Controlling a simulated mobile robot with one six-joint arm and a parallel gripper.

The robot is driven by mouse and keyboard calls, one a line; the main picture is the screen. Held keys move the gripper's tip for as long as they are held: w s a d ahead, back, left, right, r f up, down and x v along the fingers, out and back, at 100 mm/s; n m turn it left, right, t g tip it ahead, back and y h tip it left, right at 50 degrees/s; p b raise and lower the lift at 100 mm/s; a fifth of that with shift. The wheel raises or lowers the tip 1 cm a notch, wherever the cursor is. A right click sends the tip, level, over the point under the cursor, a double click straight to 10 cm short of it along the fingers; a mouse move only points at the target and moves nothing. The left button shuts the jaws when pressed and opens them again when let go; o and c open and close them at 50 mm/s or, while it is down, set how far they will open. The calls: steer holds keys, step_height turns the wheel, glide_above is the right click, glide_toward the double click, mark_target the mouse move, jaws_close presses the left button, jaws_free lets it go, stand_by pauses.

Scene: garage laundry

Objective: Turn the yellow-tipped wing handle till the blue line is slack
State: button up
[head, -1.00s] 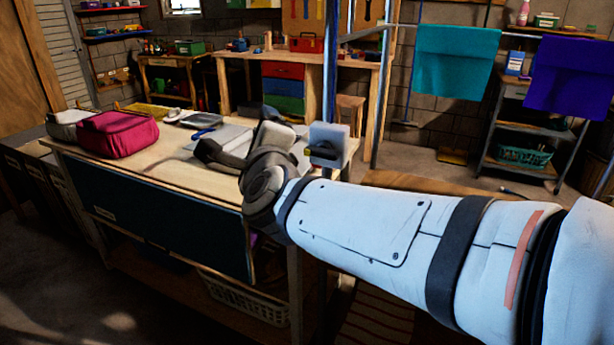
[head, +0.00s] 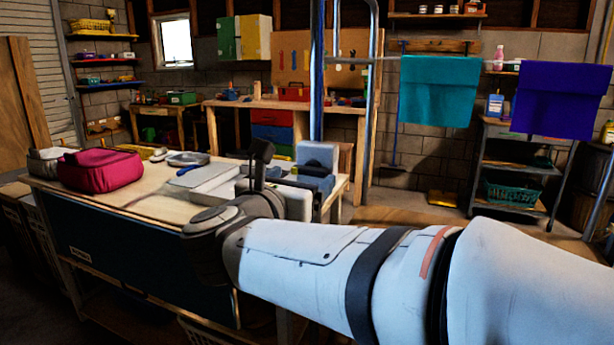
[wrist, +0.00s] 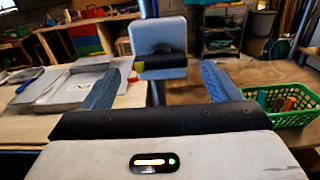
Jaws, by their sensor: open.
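The wing handle (wrist: 162,66) is a dark horizontal bar with a yellow left tip, on a pale grey block (wrist: 157,36) fixed to an upright post. In the wrist view it lies between the two blue-grey fingers of my gripper (wrist: 161,72), which are open with a gap on each side. I cannot tell how far ahead of the fingertips it is.
A workbench (head: 150,203) holds a magenta bag (head: 100,171) and grey trays (head: 210,178). In the wrist view a green basket (wrist: 283,108) is right of my gripper. Teal (head: 438,90) and purple (head: 555,100) towels hang at the right, before a shelf cart (head: 515,165).

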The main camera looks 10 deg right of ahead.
mark_target(307, 173)
steer(key=shift+x, duration=1.55)
steer(key=shift+c, duration=0.5)
steer(key=c, duration=0.9)
